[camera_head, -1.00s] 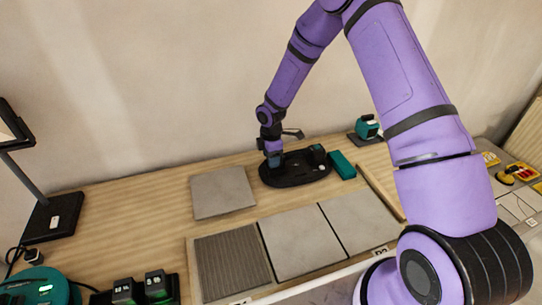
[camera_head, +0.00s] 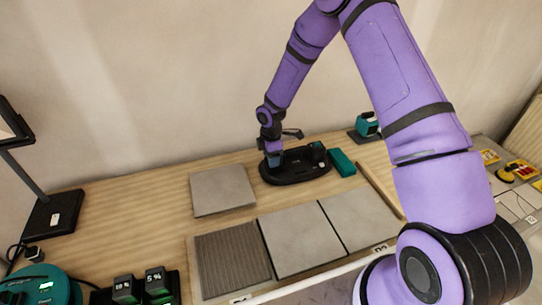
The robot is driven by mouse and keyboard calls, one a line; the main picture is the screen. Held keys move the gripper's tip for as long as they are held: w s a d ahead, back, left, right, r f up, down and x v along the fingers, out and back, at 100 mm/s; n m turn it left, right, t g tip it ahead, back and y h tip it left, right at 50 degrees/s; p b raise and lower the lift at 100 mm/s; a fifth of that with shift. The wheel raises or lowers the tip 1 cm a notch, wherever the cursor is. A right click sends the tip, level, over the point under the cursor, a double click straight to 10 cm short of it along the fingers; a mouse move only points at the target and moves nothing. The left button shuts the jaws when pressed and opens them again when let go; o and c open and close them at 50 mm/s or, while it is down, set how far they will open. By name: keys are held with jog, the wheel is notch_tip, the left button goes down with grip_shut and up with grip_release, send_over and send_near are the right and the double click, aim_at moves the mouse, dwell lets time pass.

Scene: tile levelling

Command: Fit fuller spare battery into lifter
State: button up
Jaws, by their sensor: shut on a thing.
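My gripper (camera_head: 272,152) points down at the left end of a black oval device (camera_head: 298,178), probably the lifter, lying flat at the back of the bench. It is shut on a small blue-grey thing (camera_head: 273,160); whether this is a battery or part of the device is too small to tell. A loose teal block (camera_head: 341,162) lies just right of the device. Two dark batteries stand in a black holder at the front left. The right battery (camera_head: 155,279) seems to read 5 %; the left battery (camera_head: 124,289) shows a figure I cannot read surely.
A loose grey tile (camera_head: 222,190) lies left of the device. Plain tiles (camera_head: 303,240) and a ribbed tile (camera_head: 232,260) lie in front. A teal tool (camera_head: 366,125) stands behind right, a teal round device (camera_head: 40,285) front left, a lamp (camera_head: 45,215) far left. A wooden strip (camera_head: 380,190) lies right.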

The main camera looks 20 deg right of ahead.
jog(key=o, duration=1)
